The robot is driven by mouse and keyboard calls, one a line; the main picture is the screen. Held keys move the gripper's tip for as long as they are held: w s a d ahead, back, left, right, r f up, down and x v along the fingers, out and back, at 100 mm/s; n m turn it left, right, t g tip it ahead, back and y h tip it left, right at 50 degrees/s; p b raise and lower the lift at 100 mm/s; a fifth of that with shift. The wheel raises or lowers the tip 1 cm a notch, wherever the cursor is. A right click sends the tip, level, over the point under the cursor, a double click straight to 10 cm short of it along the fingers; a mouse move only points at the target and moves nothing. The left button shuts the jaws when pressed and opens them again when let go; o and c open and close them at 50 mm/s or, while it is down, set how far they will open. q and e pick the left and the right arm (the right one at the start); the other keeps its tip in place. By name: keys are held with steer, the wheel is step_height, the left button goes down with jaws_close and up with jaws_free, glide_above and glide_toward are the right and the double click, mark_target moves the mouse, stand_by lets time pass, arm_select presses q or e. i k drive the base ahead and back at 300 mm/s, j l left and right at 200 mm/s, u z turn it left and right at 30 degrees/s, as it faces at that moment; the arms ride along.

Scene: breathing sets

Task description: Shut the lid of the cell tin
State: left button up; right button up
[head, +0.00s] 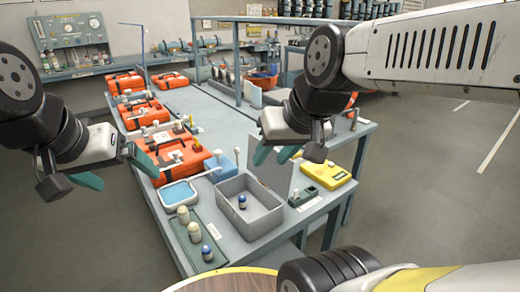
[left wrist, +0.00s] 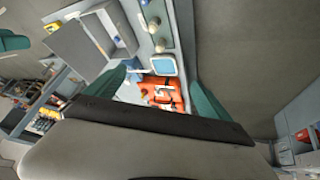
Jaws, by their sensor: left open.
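The cell tin (head: 262,222) is a grey open box on the bench, with one blue-and-white cell (head: 242,202) inside. Its flat grey lid (head: 283,172) stands raised at the tin's back right side, partly behind my right gripper. In the left wrist view the tin (left wrist: 124,32) and lid (left wrist: 80,50) show at upper left. My left gripper (head: 115,168) is open and empty, left of the bench and well apart from the tin. My right gripper (head: 275,155) has its teal fingers apart, with nothing seen between them, above and just behind the lid.
A green tray (head: 197,253) with several cells lies left of the tin, and a blue-lined tray (head: 179,194) behind it. Orange cases (head: 178,155) line the bench's left side. A yellow device (head: 325,178) sits right of the lid. A round wooden surface (head: 225,280) is in front.

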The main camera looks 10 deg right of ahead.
mark_target(277, 178)
steer(key=l+u, duration=0.15)
steer(key=u, duration=0.4)
steer(key=l+u, duration=0.2)
steer(key=l, duration=0.2)
steer(key=k+l+u, duration=0.2)
steer(key=l, duration=0.2)
steer(key=l+u, duration=0.25)
steer(key=l, duration=0.15)
steer(key=k+l, duration=0.15)
steer(key=l, duration=0.2)
steer(key=k+l, duration=0.2)
steer(key=l, duration=0.2)
steer(key=k+l, duration=0.15)
steer(key=l, duration=0.2)
steer(key=k, duration=0.2)
